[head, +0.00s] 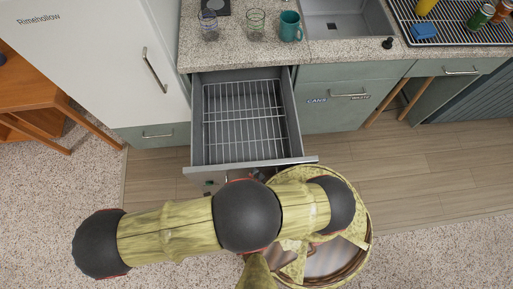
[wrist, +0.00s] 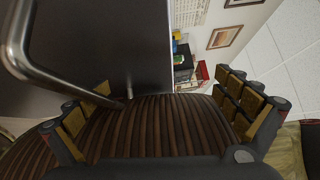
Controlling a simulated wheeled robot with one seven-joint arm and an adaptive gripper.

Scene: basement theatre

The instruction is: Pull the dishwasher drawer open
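The dishwasher drawer (head: 242,118) stands pulled out from under the counter in the head view, with an empty wire rack inside. Its front panel (head: 285,162) is toward me, above my arm. In the wrist view, the grey drawer front (wrist: 125,45) fills the upper left and a metal bar handle (wrist: 60,78) slants down to the left finger. My gripper (wrist: 165,97) has its two padded fingers wide apart, with the handle's lower end near the left finger; I cannot tell whether they touch. In the head view my arm hides most of the gripper.
Two glasses (head: 208,25) (head: 256,24) and a teal mug (head: 290,27) stand on the counter (head: 345,47) above the drawer, beside a sink (head: 345,18). A white fridge (head: 95,50) is at left, a wooden table (head: 30,90) beyond it. Wood floor (head: 430,165) is clear at right.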

